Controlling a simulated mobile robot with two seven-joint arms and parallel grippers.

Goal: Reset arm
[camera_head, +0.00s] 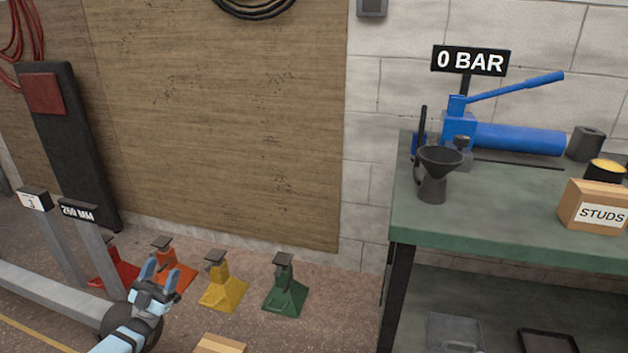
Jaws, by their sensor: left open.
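My left gripper (161,273) is at the lower left of the head view, its two light blue fingers pointing up and apart. It is open, and nothing shows between the fingers. It is in front of the orange jack stand (172,268), overlapping it in the picture. My right gripper is not in view.
A red stand (117,272), a yellow stand (224,287) and a green stand (286,293) are on the floor. Grey posts and a beam (45,289) are at left. A green bench (470,222) at right holds a blue pump (515,138), a funnel (438,162) and a STUDS box (592,209).

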